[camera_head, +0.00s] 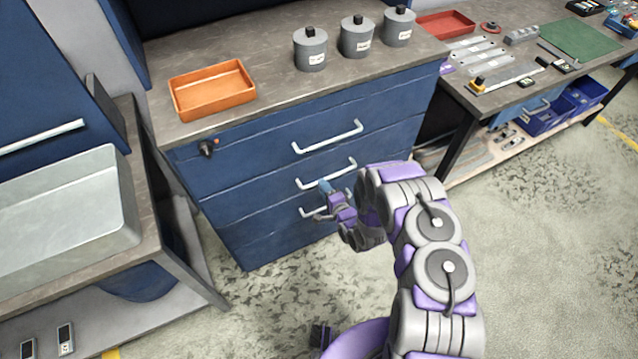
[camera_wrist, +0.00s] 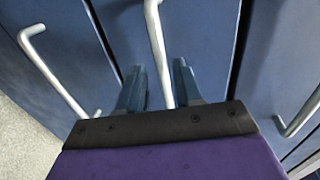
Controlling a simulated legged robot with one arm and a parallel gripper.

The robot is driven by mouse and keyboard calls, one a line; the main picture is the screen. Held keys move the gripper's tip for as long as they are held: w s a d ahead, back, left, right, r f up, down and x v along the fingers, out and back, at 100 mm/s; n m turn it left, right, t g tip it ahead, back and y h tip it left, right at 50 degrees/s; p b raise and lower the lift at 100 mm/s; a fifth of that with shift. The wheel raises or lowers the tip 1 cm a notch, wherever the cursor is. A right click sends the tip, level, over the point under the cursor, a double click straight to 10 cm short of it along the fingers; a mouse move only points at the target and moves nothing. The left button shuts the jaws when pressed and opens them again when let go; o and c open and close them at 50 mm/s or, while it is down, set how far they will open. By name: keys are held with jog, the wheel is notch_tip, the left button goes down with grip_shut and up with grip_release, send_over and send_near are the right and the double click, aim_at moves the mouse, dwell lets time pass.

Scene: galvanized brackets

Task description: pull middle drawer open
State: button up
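The blue cabinet has three drawers with pale bar handles. In the head view, the middle drawer (camera_head: 262,192) looks flush with the drawers above and below it. Its handle (camera_head: 310,183) is partly hidden by my gripper (camera_head: 326,188), which is at the handle's right part. In the wrist view, the middle handle (camera_wrist: 157,40) runs between the two blue-grey fingers of my gripper (camera_wrist: 160,82). The fingers are apart, with a gap on each side of the bar, so the gripper looks open around it.
The top drawer handle (camera_head: 328,138) and the partly hidden bottom handle (camera_head: 308,211) are close by. An orange tray (camera_head: 212,104) and three grey canisters (camera_head: 356,38) stand on the cabinet top. A bench with a grey basin (camera_head: 118,215) is at left. Floor in front is clear.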

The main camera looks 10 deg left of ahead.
jog(key=shift+b+x, duration=0.4)
jog(key=shift+x, duration=1.8)
grip_shut()
jog(key=shift+s, duration=0.1)
